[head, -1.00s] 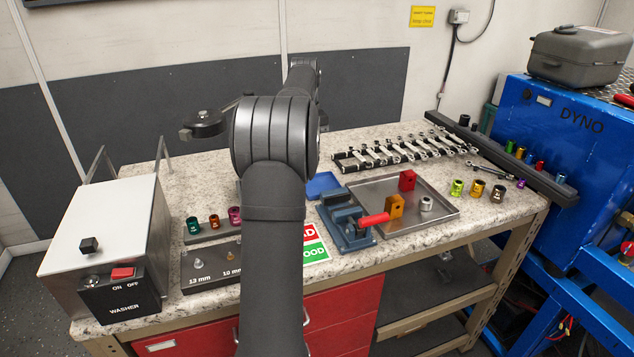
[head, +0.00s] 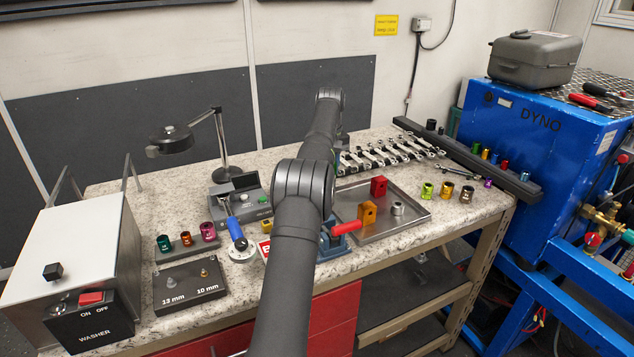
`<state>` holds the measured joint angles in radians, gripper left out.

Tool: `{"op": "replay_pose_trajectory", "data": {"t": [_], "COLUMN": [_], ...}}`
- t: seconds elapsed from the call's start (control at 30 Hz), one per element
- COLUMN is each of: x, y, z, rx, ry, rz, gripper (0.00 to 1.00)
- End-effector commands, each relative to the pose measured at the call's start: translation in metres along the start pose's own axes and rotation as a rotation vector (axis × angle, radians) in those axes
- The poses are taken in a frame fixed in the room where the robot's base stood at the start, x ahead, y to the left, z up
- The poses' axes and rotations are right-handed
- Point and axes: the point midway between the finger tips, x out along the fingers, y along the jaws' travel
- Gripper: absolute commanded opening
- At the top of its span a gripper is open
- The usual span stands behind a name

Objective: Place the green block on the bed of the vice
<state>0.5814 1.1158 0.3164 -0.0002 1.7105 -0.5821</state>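The blue vice (head: 331,243) stands on the bench at the left side of the metal tray, with its red handle (head: 346,228) pointing right. My arm covers much of the vice, and its bed cannot be made out. I cannot see a green block; it may be hidden behind my arm. My arm reaches from the bottom over the bench, with its far joint near the back edge. My gripper's fingers are hidden behind the arm, so I cannot see whether they hold anything.
The metal tray (head: 402,229) holds a red block (head: 379,186), an orange block (head: 367,213) and a silver ring. A grey device with a blue-handled lever (head: 237,234) and a small yellow block (head: 266,226) lie left of my arm. A lamp (head: 170,138) and washer (head: 78,262) stand further left.

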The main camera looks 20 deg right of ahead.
Motion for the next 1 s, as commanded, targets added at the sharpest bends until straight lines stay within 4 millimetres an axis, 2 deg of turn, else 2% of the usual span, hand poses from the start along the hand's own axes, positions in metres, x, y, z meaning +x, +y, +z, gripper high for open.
{"op": "replay_pose_trajectory", "data": {"t": [0.1, 0.27, 0.37, 0.63, 1.0], "x": [0.013, 0.02, 0.024, 0.058, 0.062], "y": [-0.01, -0.016, -0.017, -0.017, -0.017], "z": [-0.019, -0.029, -0.031, -0.03, -0.031], "rx": [-0.001, 0.0, 0.001, 0.001, 0.001], "ry": [0.001, 0.001, 0.001, -0.001, 0.001], "rz": [0.001, 0.001, 0.0, 0.0, 0.001], "gripper": [0.02, 0.02, 0.02, 0.02, 0.02]}}
